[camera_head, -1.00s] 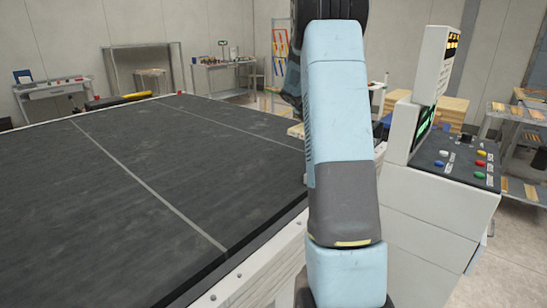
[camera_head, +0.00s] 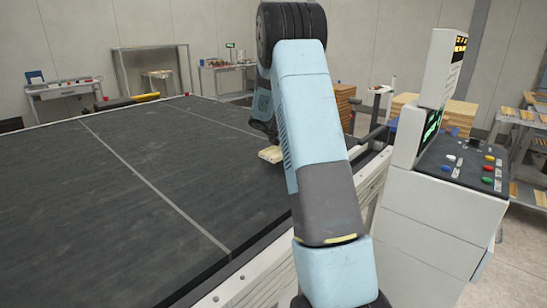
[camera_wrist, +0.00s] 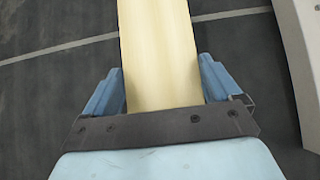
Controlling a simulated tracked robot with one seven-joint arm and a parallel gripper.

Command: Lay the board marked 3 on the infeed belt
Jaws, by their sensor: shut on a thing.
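A pale wooden board (camera_wrist: 160,45) lies between the two blue fingers of my gripper (camera_wrist: 163,82) in the wrist view, and the fingers are shut on its sides. No number shows on the part in view. In the head view a short end of the board (camera_head: 270,155) shows past my arm, over the right side of the infeed belt (camera_head: 120,185). The belt is a wide dark surface with thin pale lines across it. It also shows beneath the board in the wrist view (camera_wrist: 60,85). I cannot tell whether the board touches the belt. My arm hides most of the gripper in the head view.
A white control console (camera_head: 430,210) with coloured buttons and a screen stands to the right of my arm. A pale side rail (camera_head: 245,280) edges the belt. Stacked boards (camera_head: 460,112) stand behind the console. The belt's left part is clear.

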